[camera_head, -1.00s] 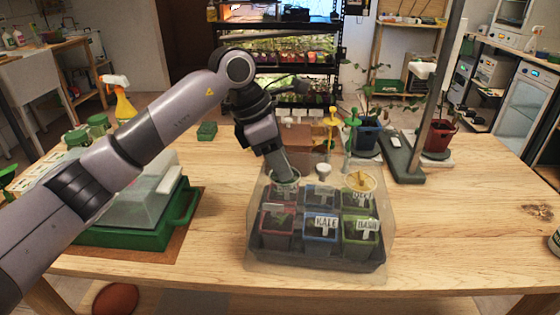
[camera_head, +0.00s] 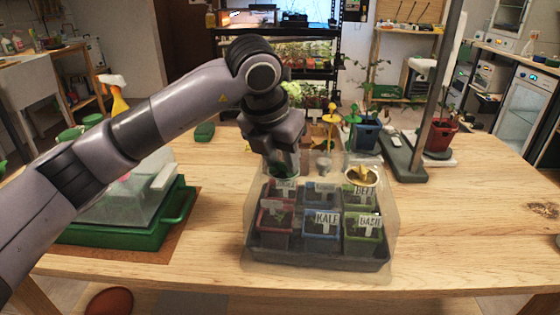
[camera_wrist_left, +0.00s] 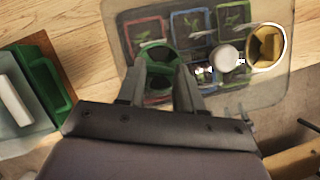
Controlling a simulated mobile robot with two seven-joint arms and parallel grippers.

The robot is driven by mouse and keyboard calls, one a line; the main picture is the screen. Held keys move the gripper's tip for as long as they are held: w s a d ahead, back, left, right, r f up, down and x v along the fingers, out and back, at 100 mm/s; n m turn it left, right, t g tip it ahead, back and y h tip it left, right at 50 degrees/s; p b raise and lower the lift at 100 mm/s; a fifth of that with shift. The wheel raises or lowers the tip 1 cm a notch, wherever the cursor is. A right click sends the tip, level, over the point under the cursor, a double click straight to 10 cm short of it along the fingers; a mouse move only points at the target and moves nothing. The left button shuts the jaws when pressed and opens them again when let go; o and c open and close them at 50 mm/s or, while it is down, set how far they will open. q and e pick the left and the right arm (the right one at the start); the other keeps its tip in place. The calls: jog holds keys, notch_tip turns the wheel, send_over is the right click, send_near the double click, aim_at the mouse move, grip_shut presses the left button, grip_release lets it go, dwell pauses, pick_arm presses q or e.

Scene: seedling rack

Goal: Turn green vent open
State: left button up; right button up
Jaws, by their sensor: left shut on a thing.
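The green vent (camera_wrist_left: 172,56) is a round knob-like disc on the top left of a clear dome (camera_head: 390,215) over a seedling tray (camera_head: 318,262). My left gripper (camera_wrist_left: 160,76) is shut on it from above, with its fingers at either side of its middle. In the head view the green vent (camera_head: 284,171) is partly hidden under the fingers. My right gripper is out of view.
Several coloured pots with labels, including a basil pot (camera_head: 362,236), stand inside the dome. A green tray (camera_head: 178,208) with another clear cover is at the left. Yellow and green stakes (camera_head: 352,118) stand behind. The table's right side is mostly clear.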

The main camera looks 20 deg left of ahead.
aim_at(281, 183)
pick_arm(q)
jog(key=shift+d+n+y+b, duration=0.1)
jog(key=shift+n+y+b, duration=0.35)
jog(key=shift+n, duration=0.65)
jog(key=shift+n+y, duration=0.35)
jog(key=shift+n, duration=0.65)
jog(key=o, duration=1.1)
jog(key=shift+c, duration=0.2)
jog(key=shift+r, duration=0.1)
jog(key=v, duration=0.7)
jog(key=shift+d, duration=0.1)
